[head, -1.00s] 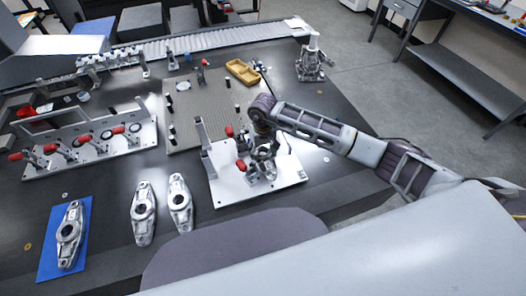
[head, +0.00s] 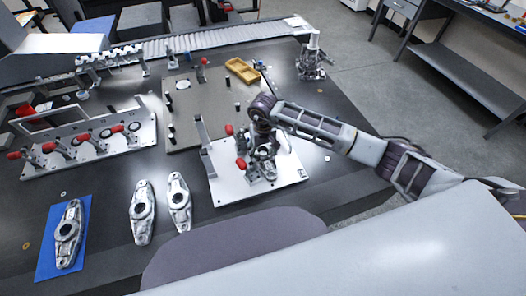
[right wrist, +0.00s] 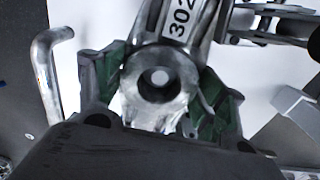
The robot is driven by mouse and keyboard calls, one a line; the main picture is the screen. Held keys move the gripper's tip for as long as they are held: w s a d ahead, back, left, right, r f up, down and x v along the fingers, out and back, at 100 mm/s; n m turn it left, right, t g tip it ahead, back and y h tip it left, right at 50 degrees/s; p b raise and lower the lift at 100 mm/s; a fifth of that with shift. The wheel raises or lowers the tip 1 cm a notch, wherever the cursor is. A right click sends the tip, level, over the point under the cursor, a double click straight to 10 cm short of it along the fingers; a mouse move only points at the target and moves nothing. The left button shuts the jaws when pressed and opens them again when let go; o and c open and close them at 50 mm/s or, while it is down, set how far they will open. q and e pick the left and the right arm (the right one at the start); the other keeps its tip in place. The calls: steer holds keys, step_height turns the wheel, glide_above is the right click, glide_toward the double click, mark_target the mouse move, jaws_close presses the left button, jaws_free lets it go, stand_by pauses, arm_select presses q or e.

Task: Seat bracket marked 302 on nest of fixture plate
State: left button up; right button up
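The bracket marked 302 (right wrist: 158,78) is a grey metal casting with a round bored boss and a white label, seen close in the right wrist view. My right gripper (right wrist: 160,100) has its green-padded fingers on either side of this boss and looks shut on it. In the head view my right gripper (head: 262,148) points down over the white fixture plate (head: 225,188), with the bracket below it, largely hidden. Whether the bracket rests fully on the nest cannot be told. My left gripper is not in view.
Two similar brackets (head: 142,212) lie to the left, and another (head: 69,234) on a blue mat (head: 47,262). A perforated plate (head: 205,110) lies behind.

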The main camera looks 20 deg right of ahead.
mark_target(263, 153)
steer(key=shift+o, duration=1.4)
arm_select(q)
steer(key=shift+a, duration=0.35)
arm_select(e)
steer(key=shift+s, duration=0.1)
steer(key=shift+r, duration=0.95)
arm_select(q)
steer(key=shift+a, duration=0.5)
arm_select(e)
steer(key=shift+r, duration=3)
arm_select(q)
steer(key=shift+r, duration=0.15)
arm_select(e)
steer(key=shift+r, duration=0.15)
